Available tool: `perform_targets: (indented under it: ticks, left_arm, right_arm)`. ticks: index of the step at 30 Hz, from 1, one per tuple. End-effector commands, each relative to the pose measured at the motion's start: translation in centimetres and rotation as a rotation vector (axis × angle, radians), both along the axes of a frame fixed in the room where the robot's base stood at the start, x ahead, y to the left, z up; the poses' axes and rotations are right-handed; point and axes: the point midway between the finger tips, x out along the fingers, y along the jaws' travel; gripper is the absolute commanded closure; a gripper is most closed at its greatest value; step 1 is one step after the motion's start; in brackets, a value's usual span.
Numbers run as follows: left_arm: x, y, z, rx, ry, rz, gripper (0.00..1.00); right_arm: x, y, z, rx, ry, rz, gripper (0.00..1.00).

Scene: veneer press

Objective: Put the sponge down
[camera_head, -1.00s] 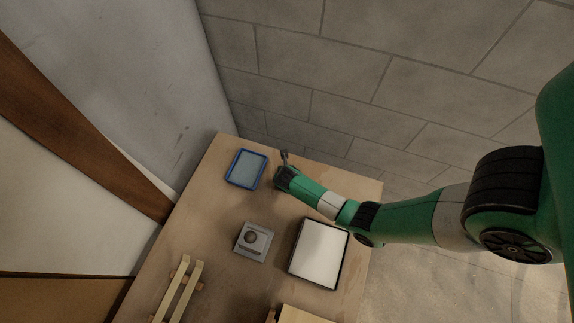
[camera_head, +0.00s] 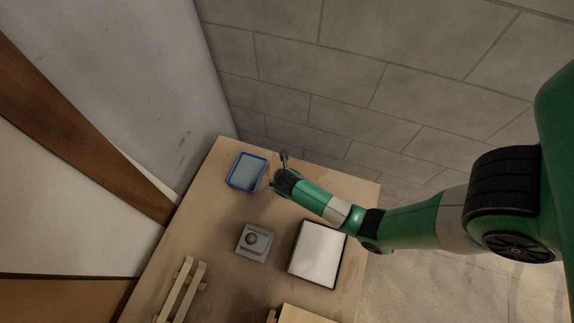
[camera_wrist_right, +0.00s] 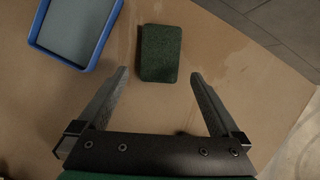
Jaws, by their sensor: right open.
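A dark green sponge (camera_wrist_right: 160,53) lies flat on the wooden table in the right wrist view. It is just beyond the fingertips of my right gripper (camera_wrist_right: 158,74). That gripper is open and empty, its two fingers spread wider than the sponge and apart from it. In the head view my right gripper (camera_head: 278,170) is over the far part of the table. The sponge cannot be made out there. My left gripper is in neither view.
A blue-rimmed tray (camera_head: 232,184) is left of my right gripper; it also shows in the right wrist view (camera_wrist_right: 89,62). A grey block with a round knob (camera_head: 254,255), a white-topped dark tray (camera_head: 317,254) and wooden slats (camera_head: 181,291) stand nearer. The table's far edge is close.

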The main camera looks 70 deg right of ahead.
Motion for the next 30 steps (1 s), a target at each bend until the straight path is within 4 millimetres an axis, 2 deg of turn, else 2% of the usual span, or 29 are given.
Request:
perform_targets:
  ticks: [1, 3, 7, 20, 23, 26, 29, 30]
  left_arm:
    - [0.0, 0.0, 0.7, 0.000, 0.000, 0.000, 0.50]
    - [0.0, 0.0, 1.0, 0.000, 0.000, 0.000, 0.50]
    - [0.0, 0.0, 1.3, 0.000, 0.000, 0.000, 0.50]
    - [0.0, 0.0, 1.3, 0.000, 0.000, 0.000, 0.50]
    - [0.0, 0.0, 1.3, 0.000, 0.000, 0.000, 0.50]
    - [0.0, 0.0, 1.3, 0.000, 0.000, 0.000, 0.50]
    - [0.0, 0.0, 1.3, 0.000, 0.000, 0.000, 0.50]
    - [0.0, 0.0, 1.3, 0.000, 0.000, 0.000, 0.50]
  right_arm:
    - [-0.1, 0.4, 1.5, -0.001, -0.003, 0.002, 0.00]
    - [-0.3, 1.0, 2.7, 0.000, -0.002, 0.002, 0.00]
    - [-0.6, 1.5, 4.1, -0.001, 0.000, 0.000, 0.00]
    - [-0.7, 1.7, 4.4, 0.000, 0.001, 0.000, 0.00]
    - [0.0, 1.3, 5.0, -0.023, -0.020, 0.007, 0.00]
    - [2.9, -0.7, 7.8, -0.137, -0.113, 0.047, 0.00]
    - [7.7, -4.0, 14.5, -0.375, -0.277, 0.120, 0.00]
    - [9.7, -5.2, 18.4, -0.501, -0.351, 0.157, 0.00]
